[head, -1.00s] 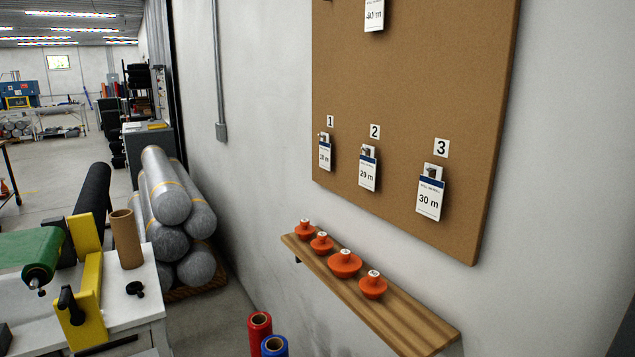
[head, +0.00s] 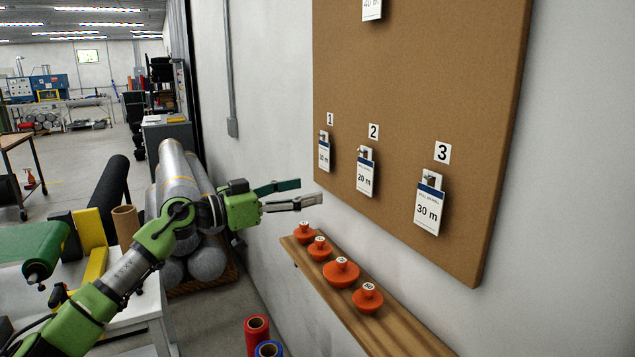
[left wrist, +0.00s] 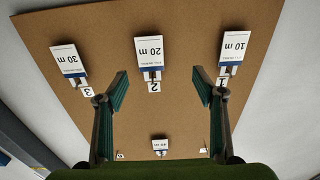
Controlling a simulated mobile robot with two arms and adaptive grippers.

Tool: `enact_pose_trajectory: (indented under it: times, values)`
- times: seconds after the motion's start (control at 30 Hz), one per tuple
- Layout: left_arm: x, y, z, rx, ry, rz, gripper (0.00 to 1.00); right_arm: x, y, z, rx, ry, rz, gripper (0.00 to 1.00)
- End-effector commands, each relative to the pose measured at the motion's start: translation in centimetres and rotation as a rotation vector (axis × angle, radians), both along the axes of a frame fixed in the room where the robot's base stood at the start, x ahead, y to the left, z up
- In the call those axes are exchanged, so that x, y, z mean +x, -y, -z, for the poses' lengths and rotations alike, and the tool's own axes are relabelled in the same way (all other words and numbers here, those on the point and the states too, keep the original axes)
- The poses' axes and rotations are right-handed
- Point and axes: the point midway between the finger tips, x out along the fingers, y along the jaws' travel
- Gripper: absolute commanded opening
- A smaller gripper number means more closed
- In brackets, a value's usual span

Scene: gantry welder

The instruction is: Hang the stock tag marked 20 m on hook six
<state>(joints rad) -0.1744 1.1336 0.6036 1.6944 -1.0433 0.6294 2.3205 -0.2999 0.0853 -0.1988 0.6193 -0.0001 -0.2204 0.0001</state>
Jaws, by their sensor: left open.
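The stock tag marked 20 m (head: 365,177) is white with a dark blue band and hangs on the hook under label 2, low on the brown board (head: 420,90). It also shows upside down in the left wrist view (left wrist: 150,52), centred between the fingers. My left gripper (head: 308,192) is open and empty, left of the board and above the wooden shelf. Its two fingers also show in the left wrist view (left wrist: 160,87), apart, with the 20 m tag beyond them. My right gripper is not in view.
The 10 m tag (head: 324,156) and the 30 m tag (head: 428,208) hang either side. The 40 m tag (head: 372,9) hangs higher. A wooden shelf (head: 400,328) below holds several orange knobbed pieces (head: 341,272). Grey rolls (head: 176,165) lie stacked at left.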

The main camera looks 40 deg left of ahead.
Motion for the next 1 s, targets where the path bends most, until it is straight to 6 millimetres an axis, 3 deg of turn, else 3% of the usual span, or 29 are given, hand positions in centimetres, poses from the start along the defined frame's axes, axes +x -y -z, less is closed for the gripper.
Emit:
enact_pose_trajectory:
  times: [0.1, 0.27, 0.53, 1.0]
  values:
    - [-0.4, 1.6, -2.0, 0.018, -0.010, 0.030, 0.62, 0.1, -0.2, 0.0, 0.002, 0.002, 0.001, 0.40]
    - [0.0, 2.2, -2.6, 0.016, -0.014, 0.037, 0.62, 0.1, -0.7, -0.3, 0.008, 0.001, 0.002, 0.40]
    - [2.6, 3.1, -2.9, 0.014, -0.010, 0.035, 0.62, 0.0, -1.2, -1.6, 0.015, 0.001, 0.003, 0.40]
    - [7.7, 5.2, -2.9, 0.011, -0.010, 0.035, 0.62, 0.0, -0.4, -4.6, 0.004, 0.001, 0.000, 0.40]
